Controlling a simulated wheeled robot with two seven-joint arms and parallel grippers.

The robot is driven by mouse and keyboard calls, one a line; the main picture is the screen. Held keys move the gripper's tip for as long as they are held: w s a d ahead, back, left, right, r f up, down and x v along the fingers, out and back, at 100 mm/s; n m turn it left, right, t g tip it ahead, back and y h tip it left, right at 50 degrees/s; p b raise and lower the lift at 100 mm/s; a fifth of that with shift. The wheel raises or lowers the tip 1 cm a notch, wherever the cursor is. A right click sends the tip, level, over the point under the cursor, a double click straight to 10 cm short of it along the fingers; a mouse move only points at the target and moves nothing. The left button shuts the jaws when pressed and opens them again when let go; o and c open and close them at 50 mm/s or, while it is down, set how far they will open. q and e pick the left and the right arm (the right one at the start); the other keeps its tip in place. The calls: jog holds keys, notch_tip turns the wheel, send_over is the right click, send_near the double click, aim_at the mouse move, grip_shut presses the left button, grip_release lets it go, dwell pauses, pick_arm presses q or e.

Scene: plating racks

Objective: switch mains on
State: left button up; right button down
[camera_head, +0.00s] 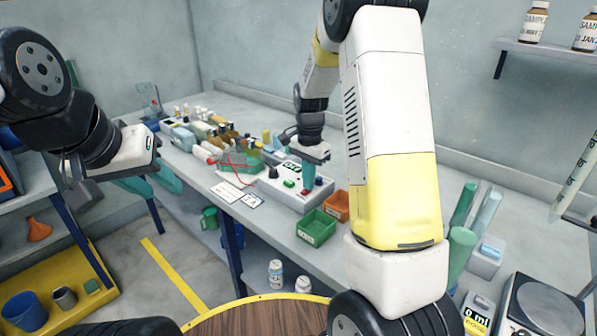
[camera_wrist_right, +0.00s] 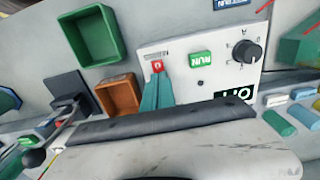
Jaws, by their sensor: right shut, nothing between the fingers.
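The white power supply box (camera_head: 280,192) stands on the bench in the head view. In the right wrist view its front panel (camera_wrist_right: 190,45) shows a red mains switch (camera_wrist_right: 158,65), a green RUN button (camera_wrist_right: 201,58), a black knob (camera_wrist_right: 247,51) and a dark display (camera_wrist_right: 235,95) with light characters. My right gripper (camera_wrist_right: 157,80) is shut and empty, its teal fingertips right at the red switch; I cannot tell whether they touch it. It also shows over the box in the head view (camera_head: 307,186). My left gripper (camera_head: 150,190) is open and empty, left of the bench.
A green bin (camera_head: 316,228) and an orange bin (camera_head: 336,205) stand beside the box. Bottles (camera_head: 225,130) and red leads (camera_head: 235,160) are behind and left of it. Printed cards (camera_head: 227,192) lie at the front edge. A balance (camera_head: 545,305) is at lower right.

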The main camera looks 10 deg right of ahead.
jog(key=shift+d+f+g+y, duration=0.2)
jog(key=shift+f+g+y, duration=0.2)
jog(key=shift+f+y, duration=0.1)
jog(key=shift+d+f, duration=0.1)
jog(key=shift+f, duration=0.15)
dwell(0.3)
jog(key=shift+s, duration=0.15)
jog(key=shift+s+a, duration=0.3)
jog(key=shift+a, duration=0.35)
jog(key=shift+a+r, duration=0.15)
jog(key=shift+r, duration=0.15)
notch_tip(320, 180, up, 15)
jog(key=w+d, duration=0.2)
jog(key=shift+d+f, duration=0.15)
jog(key=shift+f, duration=0.05)
